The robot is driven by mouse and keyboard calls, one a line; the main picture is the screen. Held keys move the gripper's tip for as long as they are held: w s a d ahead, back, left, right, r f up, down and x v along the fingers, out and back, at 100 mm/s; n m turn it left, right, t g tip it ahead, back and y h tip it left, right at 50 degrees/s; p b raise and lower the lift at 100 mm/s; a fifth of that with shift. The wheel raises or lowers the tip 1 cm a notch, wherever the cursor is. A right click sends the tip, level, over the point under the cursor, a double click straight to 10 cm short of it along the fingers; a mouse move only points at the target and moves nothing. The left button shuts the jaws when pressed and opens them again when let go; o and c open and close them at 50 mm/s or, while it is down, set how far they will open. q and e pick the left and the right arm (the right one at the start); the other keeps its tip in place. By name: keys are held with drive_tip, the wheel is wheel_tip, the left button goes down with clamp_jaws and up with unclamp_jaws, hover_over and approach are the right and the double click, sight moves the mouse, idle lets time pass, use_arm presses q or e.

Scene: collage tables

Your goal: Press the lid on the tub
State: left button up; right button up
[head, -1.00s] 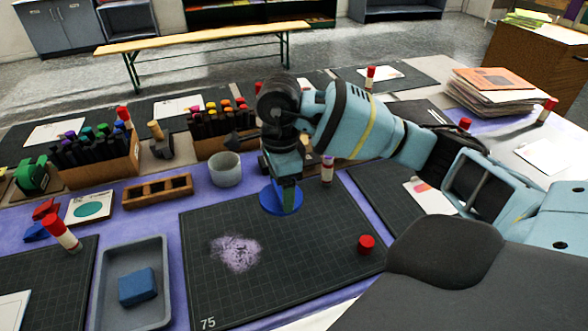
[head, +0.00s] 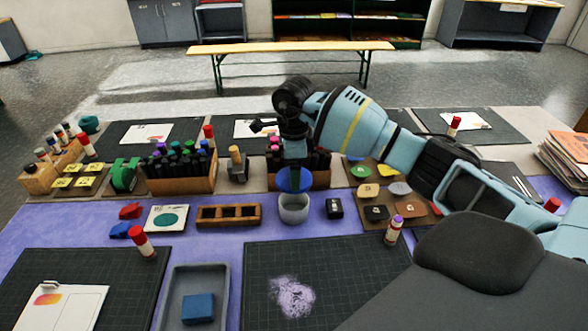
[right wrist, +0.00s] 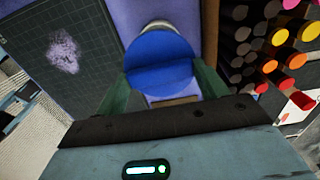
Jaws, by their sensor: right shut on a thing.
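The blue round lid (head: 295,181) is in my right gripper (head: 294,163), which is shut on it. The pale grey tub (head: 293,211) stands on the purple cloth, just below the lid in the head view. In the right wrist view the lid (right wrist: 160,62) covers most of the tub, and only a strip of the tub's rim (right wrist: 163,26) shows past it. The lid looks slightly above the tub; I cannot tell exactly how wide the gap is. My left gripper is not in view.
A wooden tray (head: 229,222) stands left of the tub and a small black block (head: 334,208) right of it. A crate of markers (head: 314,184) is close behind. A dark cutting mat (head: 330,265) lies in front, beside a grey tray (head: 179,278) with a blue block.

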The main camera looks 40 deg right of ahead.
drive_tip(key=shift+f, duration=0.5)
drive_tip(key=shift+f+b, duration=0.9)
drive_tip(key=shift+f, duration=0.45)
wheel_tip(320, 180, down, 3)
drive_tip(key=shift+r+b, duration=0.15)
drive_tip(key=shift+b, duration=0.4)
idle(1.3)
drive_tip(key=o, duration=1)
drive_tip(key=shift+o, duration=0.5)
